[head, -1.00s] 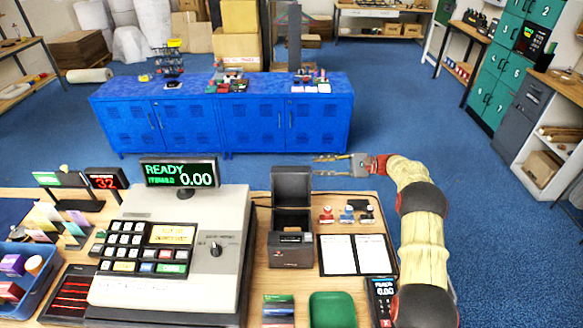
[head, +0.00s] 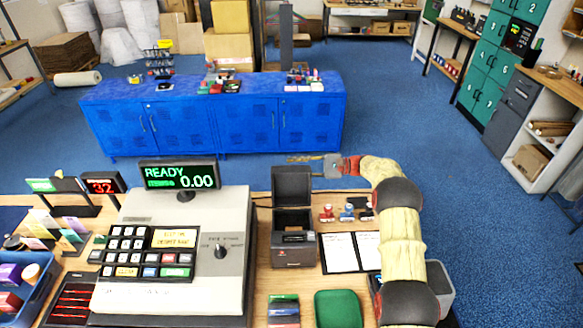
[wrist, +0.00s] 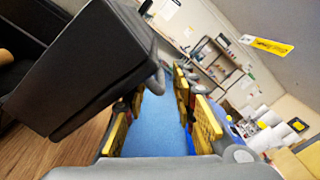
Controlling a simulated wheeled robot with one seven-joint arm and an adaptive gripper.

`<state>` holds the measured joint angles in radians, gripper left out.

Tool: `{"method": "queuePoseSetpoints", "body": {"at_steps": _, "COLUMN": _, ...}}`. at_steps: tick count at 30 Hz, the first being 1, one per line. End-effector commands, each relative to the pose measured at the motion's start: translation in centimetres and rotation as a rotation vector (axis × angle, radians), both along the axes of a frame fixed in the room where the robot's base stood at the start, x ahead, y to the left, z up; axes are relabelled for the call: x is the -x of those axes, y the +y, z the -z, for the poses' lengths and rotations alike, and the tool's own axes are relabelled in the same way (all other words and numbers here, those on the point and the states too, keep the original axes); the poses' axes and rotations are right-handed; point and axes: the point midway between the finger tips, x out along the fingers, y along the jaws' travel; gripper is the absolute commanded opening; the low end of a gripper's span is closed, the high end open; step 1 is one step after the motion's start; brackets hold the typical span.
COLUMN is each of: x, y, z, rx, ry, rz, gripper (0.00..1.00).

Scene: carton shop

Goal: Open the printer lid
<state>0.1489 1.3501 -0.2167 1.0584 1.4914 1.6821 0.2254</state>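The receipt printer (head: 293,250) is a small dark box on the counter, right of the cash register. Its lid (head: 292,184) stands raised, roughly upright at the back, with the bay in front of it uncovered. My gripper (head: 292,160) is at the lid's top edge, reaching in from the right, with its fingers partly hidden behind the lid. In the wrist view the dark lid (wrist: 85,65) fills the upper left, beside the left finger. My gripper (wrist: 167,85) is open there, with only blue floor between its yellow-padded fingers. I cannot tell whether a finger touches the lid.
The cash register (head: 180,255) stands close on the printer's left. Small stamps (head: 347,213), an open white booklet (head: 352,252) and a green pad (head: 338,308) lie to the right. Blue cabinets (head: 215,120) stand beyond a strip of clear floor.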

Motion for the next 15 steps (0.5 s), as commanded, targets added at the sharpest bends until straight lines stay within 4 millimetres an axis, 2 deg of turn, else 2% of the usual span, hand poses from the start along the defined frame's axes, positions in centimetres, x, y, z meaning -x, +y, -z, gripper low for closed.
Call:
{"method": "queuePoseSetpoints", "body": {"at_steps": 4, "x": 0.02, "y": 1.03, "z": 0.05, "rx": 0.001, "ry": 0.000, "rz": -0.001, "gripper": 0.27}}
{"method": "queuePoseSetpoints", "body": {"at_steps": 12, "x": 0.01, "y": 1.21, "z": 0.06, "rx": 0.001, "ry": 0.000, "rz": 0.001, "gripper": 0.27}}
{"method": "queuePoseSetpoints", "body": {"at_steps": 15, "x": 0.01, "y": 1.20, "z": 0.06, "rx": 0.000, "ry": 0.000, "rz": 0.000, "gripper": 0.23}}
